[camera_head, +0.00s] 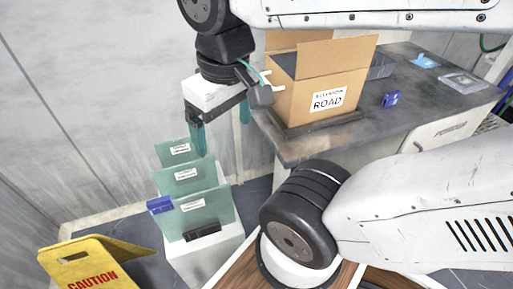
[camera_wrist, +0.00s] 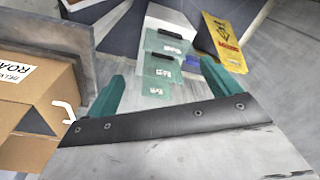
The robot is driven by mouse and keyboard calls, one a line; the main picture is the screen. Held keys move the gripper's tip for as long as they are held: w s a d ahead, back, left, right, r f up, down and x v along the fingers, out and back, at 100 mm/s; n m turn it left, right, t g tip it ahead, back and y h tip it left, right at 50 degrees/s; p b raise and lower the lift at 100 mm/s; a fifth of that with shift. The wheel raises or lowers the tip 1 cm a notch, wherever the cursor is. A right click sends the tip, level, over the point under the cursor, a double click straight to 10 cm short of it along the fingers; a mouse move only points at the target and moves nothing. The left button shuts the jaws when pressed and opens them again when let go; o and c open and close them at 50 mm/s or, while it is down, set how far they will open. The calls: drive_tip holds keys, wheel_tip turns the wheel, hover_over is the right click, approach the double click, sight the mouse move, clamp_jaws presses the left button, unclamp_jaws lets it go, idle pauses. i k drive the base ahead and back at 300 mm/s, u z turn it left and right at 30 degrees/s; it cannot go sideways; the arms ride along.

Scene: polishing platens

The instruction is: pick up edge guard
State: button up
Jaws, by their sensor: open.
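A small dark blue block, which looks like an edge guard (camera_head: 160,204), sits at the left edge of the front glass plate (camera_head: 205,208). It also shows as a small blue patch beside the plates in the wrist view (camera_wrist: 191,63). A similar blue piece (camera_head: 390,99) lies on the grey bench at the right. My gripper (camera_head: 222,127) has teal fingers spread apart with nothing between them. It hangs above and behind the upright plates, left of the cardboard box. In the wrist view my gripper (camera_wrist: 160,78) faces the plates from a distance.
Several labelled glass plates stand upright on a white stand (camera_head: 205,258). A cardboard box (camera_head: 318,95) stands on the bench (camera_head: 420,118), close to the right of my gripper. A yellow caution sign (camera_head: 92,262) stands at lower left. A wall (camera_head: 90,100) runs along the left.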

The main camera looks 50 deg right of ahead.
sight(392, 98)
drive_tip(key=z, duration=4.25)
drive_tip(key=i, duration=1)
drive_tip(key=u, duration=2.15)
